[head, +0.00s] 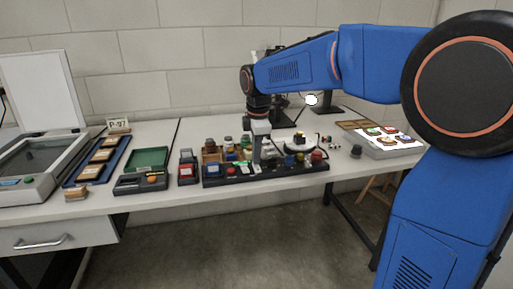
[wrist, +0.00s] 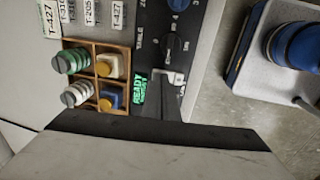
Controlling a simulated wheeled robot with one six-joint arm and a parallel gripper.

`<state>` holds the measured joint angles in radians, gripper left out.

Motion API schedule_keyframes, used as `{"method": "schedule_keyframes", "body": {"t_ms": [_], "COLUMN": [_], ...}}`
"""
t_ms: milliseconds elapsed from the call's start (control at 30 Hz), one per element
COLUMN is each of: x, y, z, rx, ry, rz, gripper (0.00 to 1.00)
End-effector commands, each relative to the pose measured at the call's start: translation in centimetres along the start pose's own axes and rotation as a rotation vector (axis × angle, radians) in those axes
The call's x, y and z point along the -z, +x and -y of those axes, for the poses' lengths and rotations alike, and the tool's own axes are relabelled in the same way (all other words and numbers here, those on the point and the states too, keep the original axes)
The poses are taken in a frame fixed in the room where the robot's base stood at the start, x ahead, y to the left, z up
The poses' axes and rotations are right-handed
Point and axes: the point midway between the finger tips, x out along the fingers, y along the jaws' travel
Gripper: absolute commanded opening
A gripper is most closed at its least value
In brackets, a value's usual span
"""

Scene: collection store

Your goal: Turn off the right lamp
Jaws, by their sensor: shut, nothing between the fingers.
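A lamp head (head: 311,100) glows white at the back of the bench, right of my wrist; its dark stand is partly behind my arm. A second dark stand stands left of it, mostly hidden, and I cannot tell whether it carries a lit lamp. My gripper (head: 257,160) points down, shut and empty, over the black control strip (head: 285,174) at the bench's front. In the wrist view the strip (wrist: 150,48) shows a green READY display (wrist: 139,90), a black knob (wrist: 172,45) and a blue knob (wrist: 178,5). My gripper's tip (wrist: 176,80) is beside the display; contact is unclear.
A wooden divided box (wrist: 97,75) with small jars is close to my gripper. A bright light pad (head: 400,148) lies right, a scanner (head: 40,165) left. A blue tray (head: 97,163) and green tray (head: 148,158) are left.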

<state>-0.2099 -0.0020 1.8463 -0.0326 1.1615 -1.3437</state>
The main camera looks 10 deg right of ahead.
Motion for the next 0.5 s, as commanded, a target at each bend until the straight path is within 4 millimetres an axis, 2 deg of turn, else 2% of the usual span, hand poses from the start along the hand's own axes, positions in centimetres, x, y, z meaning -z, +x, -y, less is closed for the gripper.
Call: {"method": "schedule_keyframes", "body": {"t_ms": [500], "x": [-0.01], "y": [0.47], "z": [-0.1], "rx": [0.019], "ry": [0.001], "rz": [0.001], "gripper": [0.0]}}
